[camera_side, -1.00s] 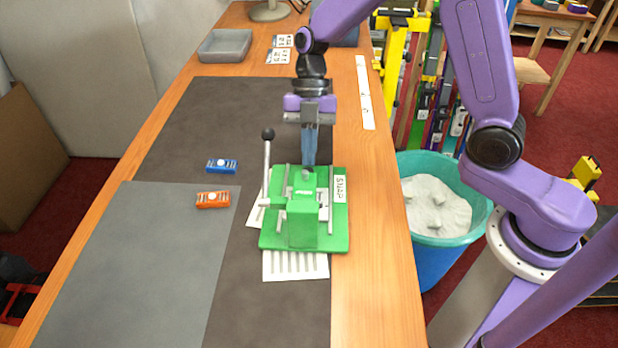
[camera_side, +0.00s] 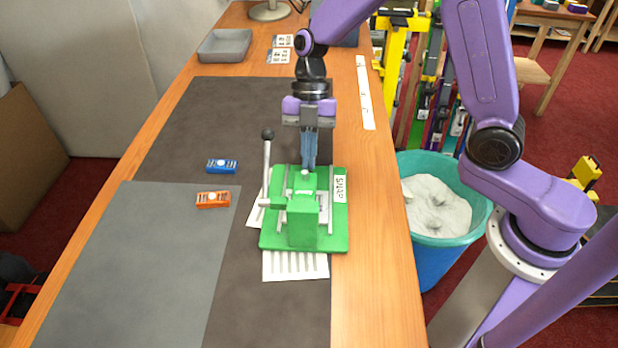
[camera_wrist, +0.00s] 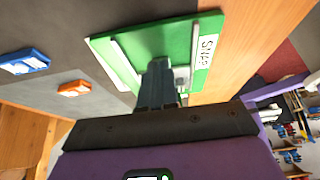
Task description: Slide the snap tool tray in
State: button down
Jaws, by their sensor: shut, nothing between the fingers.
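The green snap tool (camera_side: 339,232), with a white SNAP label, stands on the dark mat near the bench's right edge. Its base also shows in the wrist view (camera_wrist: 150,40). A raised green block (camera_side: 303,222) sits between two pale rails, with a small pale knob (camera_side: 306,172) at the far end. My gripper (camera_side: 308,167) is shut and empty, pointing down at that far end. Its fingertips are close by the knob; whether they touch is unclear. In the wrist view my fingers (camera_wrist: 158,68) hide part of the tool. The tray's extent under the block is hidden.
A lever with a black ball (camera_side: 267,133) rises at the tool's left. Striped paper (camera_side: 295,267) lies under its front edge. Blue (camera_side: 222,166) and orange (camera_side: 213,199) small pieces lie left. A grey tray (camera_side: 224,46) stands far back.

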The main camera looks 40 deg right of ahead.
jog(key=shift+s+a, duration=0.6)
jog(key=shift+s, duration=0.05)
jog(key=shift+w, duration=0.1)
jog(key=shift+w+d, duration=0.35)
jog(key=shift+d, duration=0.1)
notch_tip(320, 180, up, 10)
dwell(1.1)
